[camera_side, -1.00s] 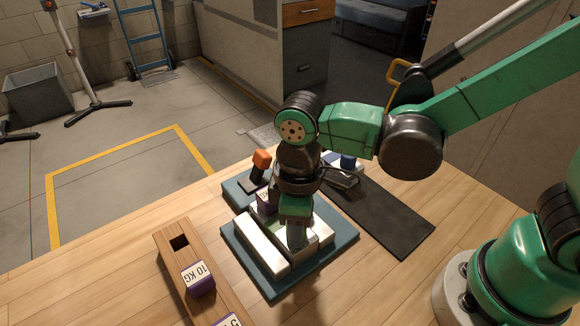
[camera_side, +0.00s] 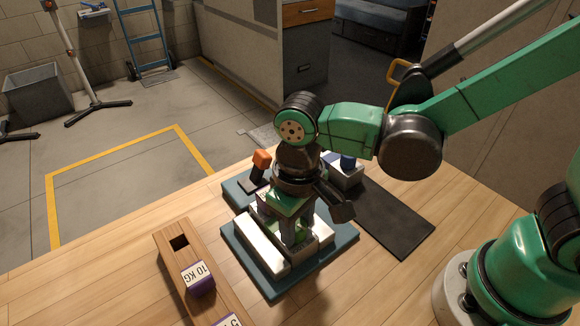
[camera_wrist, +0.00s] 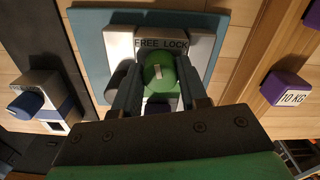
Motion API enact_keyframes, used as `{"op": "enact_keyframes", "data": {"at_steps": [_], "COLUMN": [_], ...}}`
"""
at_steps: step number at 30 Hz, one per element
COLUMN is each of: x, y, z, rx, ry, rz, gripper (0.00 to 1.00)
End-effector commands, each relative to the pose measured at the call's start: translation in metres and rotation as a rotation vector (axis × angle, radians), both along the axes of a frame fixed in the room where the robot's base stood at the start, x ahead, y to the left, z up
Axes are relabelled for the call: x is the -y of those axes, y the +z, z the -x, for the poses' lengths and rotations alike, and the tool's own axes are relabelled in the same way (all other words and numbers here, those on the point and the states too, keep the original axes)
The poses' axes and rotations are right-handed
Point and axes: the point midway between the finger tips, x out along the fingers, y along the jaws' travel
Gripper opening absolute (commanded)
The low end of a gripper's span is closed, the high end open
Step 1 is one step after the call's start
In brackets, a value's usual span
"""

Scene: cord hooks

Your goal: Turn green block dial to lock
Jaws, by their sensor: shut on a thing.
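In the wrist view, the green dial (camera_wrist: 164,68) sits on a pale block (camera_wrist: 206,45) under the printed words FREE and LOCK. A short white mark shows on the dial's top; which word it points to is hard to tell. My gripper (camera_wrist: 158,86) is shut on the green dial, one finger on each side. In the side view, my gripper (camera_side: 294,236) points down over the pale block (camera_side: 260,246), and its body and fingers hide most of the dial.
The block stands on a teal plate (camera_side: 249,270). A blue-knobbed block (camera_side: 346,164) and an orange-topped lever (camera_side: 262,159) are behind. A wooden rack (camera_side: 172,258) with a purple 10 KG weight (camera_side: 200,281) stands at front left. A dark mat (camera_side: 390,222) lies at right.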

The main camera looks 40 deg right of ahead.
Motion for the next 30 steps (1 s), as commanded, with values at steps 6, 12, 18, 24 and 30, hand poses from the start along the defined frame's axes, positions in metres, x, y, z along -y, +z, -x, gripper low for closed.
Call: {"op": "enact_keyframes", "data": {"at_steps": [6, 12, 18, 24, 30], "x": [0.0002, 0.0001, 0.0001, 0.0001, 0.0002], "y": [-0.0003, -0.0003, -0.0003, -0.0003, -0.0003], "z": [-0.0007, -0.0008, -0.0008, -0.0010, -0.0011], "rx": [0.003, 0.004, 0.004, 0.005, 0.005], "ry": [-0.204, -0.394, -0.583, -0.757, -0.894], "rz": [0.000, 0.000, 0.001, 0.000, 0.001], "gripper": [0.00, 0.00, 0.00, 0.00, 0.00]}}
